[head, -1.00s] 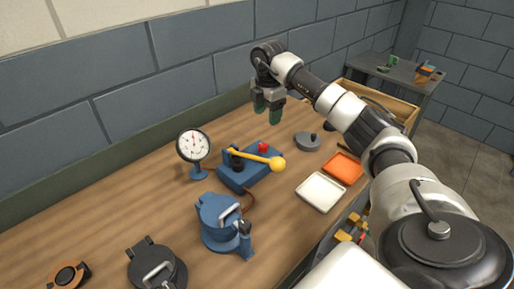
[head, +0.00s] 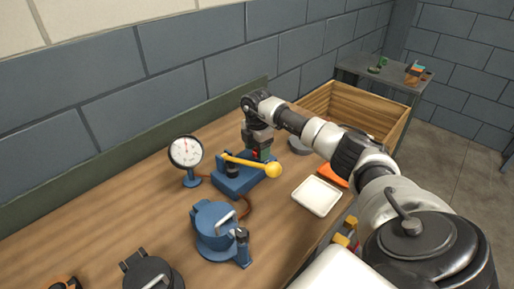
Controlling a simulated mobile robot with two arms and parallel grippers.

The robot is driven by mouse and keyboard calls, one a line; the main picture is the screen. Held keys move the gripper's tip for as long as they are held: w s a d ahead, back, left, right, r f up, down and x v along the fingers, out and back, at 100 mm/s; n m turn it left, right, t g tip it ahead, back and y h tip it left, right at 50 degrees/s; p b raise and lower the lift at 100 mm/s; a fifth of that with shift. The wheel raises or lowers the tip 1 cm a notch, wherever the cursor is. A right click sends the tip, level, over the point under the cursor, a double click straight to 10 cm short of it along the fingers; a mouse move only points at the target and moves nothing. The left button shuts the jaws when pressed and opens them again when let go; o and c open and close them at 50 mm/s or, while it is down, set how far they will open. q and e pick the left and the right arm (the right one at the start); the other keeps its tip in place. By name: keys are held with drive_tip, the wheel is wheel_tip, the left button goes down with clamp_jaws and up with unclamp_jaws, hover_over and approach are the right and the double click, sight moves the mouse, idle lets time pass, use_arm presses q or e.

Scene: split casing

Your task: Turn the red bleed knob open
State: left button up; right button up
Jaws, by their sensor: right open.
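The red bleed knob (head: 255,154) sits on the blue pump block (head: 229,184) and is mostly hidden by my right gripper and the pump's yellow lever (head: 248,163). My right gripper (head: 262,153) points down at the knob from above, with its open fingers at the knob's height. I cannot tell whether the fingers touch the knob. The lever ends in a yellow ball (head: 272,169) just in front of the gripper. My left gripper is not in view.
A dial gauge (head: 186,153) stands left of the pump. A blue clamped casing (head: 216,229) is in front, joined by a hose. A white tray (head: 317,196), an orange tray (head: 333,173) and a grey lidded part (head: 299,145) lie to the right. A wooden crate (head: 350,104) stands behind.

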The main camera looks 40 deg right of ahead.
drive_tip(key=shift+f, duration=0.2)
drive_tip(key=shift+c, duration=0.3)
drive_tip(key=c, duration=0.9)
drive_tip(key=shift+o, duration=0.2)
